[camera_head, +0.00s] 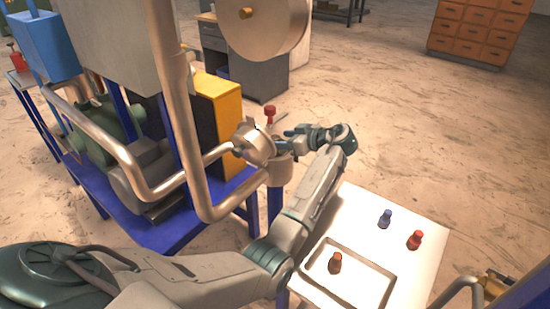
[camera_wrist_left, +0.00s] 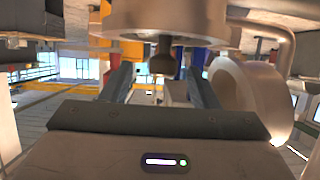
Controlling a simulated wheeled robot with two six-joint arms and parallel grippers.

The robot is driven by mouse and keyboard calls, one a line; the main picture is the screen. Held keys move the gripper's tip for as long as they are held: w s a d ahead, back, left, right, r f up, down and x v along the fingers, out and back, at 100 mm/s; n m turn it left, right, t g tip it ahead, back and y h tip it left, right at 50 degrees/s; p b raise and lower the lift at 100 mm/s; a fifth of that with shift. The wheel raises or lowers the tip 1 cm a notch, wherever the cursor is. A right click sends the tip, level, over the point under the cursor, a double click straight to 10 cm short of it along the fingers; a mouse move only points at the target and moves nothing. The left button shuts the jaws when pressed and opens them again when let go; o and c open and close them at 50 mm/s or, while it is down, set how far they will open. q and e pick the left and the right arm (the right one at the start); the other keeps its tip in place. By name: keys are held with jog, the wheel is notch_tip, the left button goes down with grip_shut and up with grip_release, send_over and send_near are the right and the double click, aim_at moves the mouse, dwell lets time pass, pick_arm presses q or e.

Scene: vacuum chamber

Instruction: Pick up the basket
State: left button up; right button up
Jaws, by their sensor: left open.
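I cannot make out a basket in either view. My left gripper (camera_head: 288,139) reaches in beside the metal pipe fitting (camera_head: 255,146), and its fingers point left toward it. In the left wrist view the two fingers (camera_wrist_left: 160,84) are apart. A dark knob (camera_wrist_left: 162,60) shows between them, below a pale round metal part (camera_wrist_left: 165,18). I cannot tell whether the fingers touch anything.
A red-topped valve (camera_head: 270,112) stands close to my left gripper. Bent pipes (camera_head: 180,110) and a blue frame (camera_head: 165,232) fill the left side. A white table (camera_head: 425,270) holds a blue peg (camera_head: 385,218), a red peg (camera_head: 415,239) and a brownish-red peg (camera_head: 335,262).

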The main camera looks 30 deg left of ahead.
pick_arm(q)
jog(key=shift+a+f, duration=0.1)
jog(key=shift+a, duration=0.1)
jog(key=shift+w+a+p, duration=0.1)
jog(key=shift+a+p, duration=0.15)
jog(key=shift+p, duration=0.05)
jog(key=p+x, duration=0.2)
jog(key=x, duration=0.2)
jog(key=shift+s+a, duration=0.2)
jog(key=shift+s, duration=0.1)
jog(key=shift+a+f, duration=0.1)
jog(key=shift+a, duration=0.05)
jog(key=shift+w, duration=0.1)
jog(key=shift+c, duration=0.4)
grip_shut()
